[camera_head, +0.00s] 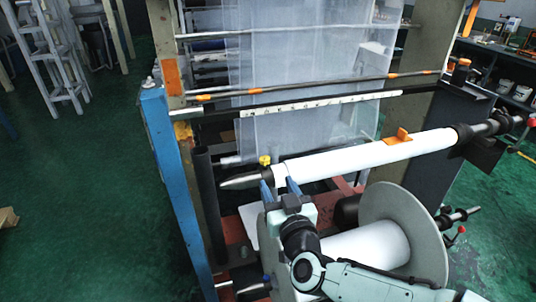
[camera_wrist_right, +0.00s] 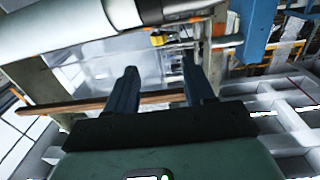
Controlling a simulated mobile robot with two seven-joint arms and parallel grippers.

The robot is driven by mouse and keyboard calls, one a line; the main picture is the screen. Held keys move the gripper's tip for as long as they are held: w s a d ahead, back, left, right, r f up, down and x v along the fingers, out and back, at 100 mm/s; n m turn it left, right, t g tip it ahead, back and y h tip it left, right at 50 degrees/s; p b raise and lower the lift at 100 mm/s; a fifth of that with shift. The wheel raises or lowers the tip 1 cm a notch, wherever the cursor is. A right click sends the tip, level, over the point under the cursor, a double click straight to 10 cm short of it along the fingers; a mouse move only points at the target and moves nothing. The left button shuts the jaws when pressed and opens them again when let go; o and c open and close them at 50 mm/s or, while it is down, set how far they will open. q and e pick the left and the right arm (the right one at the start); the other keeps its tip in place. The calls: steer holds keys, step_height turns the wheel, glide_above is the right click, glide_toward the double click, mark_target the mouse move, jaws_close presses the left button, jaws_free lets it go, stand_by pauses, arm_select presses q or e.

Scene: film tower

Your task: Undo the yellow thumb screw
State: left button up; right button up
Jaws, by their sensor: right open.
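The small yellow thumb screw (camera_head: 265,160) stands upright near the left, pointed end of the white roller (camera_head: 345,160). In the right wrist view a small yellow part (camera_wrist_right: 157,39), probably the same screw, shows beyond the fingers, just under the roller. My right gripper (camera_head: 279,187) is open, its two blue fingers apart and pointing up at the roller's left end, just below and right of the screw. In the right wrist view the gripper (camera_wrist_right: 160,80) has nothing between its fingers. My left gripper is not identifiable in either view.
A large reel with a pale flange (camera_head: 412,225) sits below the roller, close to my right arm. A blue post (camera_head: 172,180) and a dark upright cylinder (camera_head: 205,190) stand to the left. Clear film (camera_head: 310,80) hangs behind. Green floor is open at left.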

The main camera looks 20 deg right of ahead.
mark_target(266, 161)
steer(key=w+p, duration=0.2)
steer(key=w, duration=1)
arm_select(q)
steer(key=shift+w+r, duration=0.4)
steer(key=shift+r, duration=0.25)
steer(key=shift+w+r, duration=0.35)
steer(key=shift+r, duration=0.25)
arm_select(e)
steer(key=shift+s, duration=0.1)
steer(key=c, duration=0.9)
steer(key=n+y+b, duration=0.1)
steer(key=b, duration=0.2)
steer(key=shift+f+y, duration=0.15)
steer(key=shift+y, duration=0.25)
steer(key=shift+c, duration=0.3)
steer(key=shift+s, duration=0.1)
arm_select(q)
steer(key=f, duration=0.1)
steer(key=s+f, duration=0.2)
steer(key=f, duration=0.1)
